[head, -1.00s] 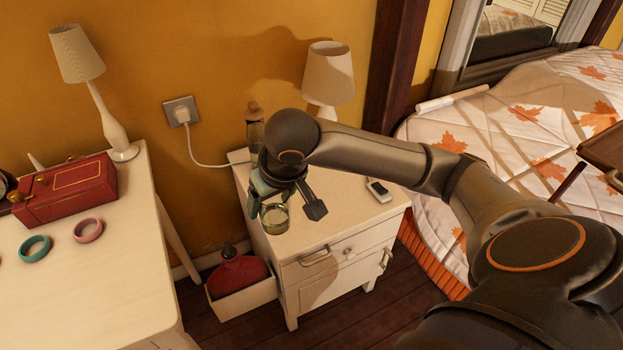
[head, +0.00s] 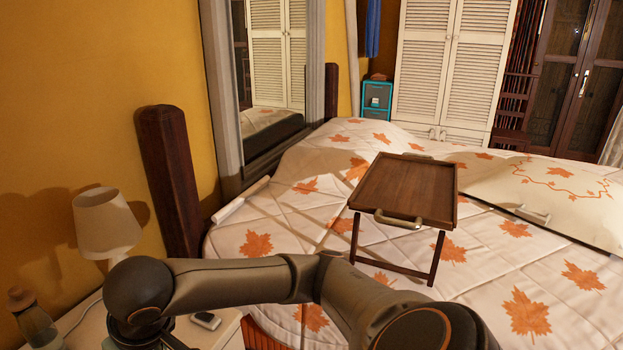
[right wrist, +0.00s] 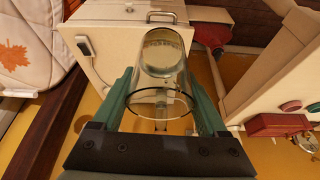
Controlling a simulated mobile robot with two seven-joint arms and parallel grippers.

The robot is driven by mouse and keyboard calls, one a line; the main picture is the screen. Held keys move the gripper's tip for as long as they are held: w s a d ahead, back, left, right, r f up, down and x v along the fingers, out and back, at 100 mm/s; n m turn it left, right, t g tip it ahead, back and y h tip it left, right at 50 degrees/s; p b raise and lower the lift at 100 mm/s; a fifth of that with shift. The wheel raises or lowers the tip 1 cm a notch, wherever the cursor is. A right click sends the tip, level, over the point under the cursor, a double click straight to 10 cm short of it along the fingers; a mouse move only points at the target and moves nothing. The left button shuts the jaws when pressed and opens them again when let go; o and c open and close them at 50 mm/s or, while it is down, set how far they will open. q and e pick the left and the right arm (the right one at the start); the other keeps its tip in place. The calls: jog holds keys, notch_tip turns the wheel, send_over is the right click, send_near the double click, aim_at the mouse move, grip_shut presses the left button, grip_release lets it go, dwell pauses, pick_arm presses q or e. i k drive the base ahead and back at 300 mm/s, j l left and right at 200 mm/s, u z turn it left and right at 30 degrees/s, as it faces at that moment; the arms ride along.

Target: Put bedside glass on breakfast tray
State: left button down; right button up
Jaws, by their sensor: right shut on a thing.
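The bedside glass (right wrist: 163,55) is clear and sits between the green fingers of my right gripper (right wrist: 160,95), which is shut on it in the right wrist view. In the head view the right gripper is at the bottom left over the nightstand, mostly hidden by my arm, and the glass cannot be seen. The breakfast tray (head: 405,185) is brown wood with metal handles. It stands on folding legs on the bed, its top empty, well to the right of the gripper. My left gripper is not in view.
The white nightstand (head: 225,330) holds a lamp (head: 105,222), a bottle (head: 35,322) and a small phone-like device (head: 206,320). A dark bedpost (head: 170,180) stands between the nightstand and the bed (head: 275,240).

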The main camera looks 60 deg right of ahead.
aim_at(406, 196)
jog(key=z, duration=2.1)
jog(key=i+z, duration=0.25)
jog(key=i, duration=0.5)
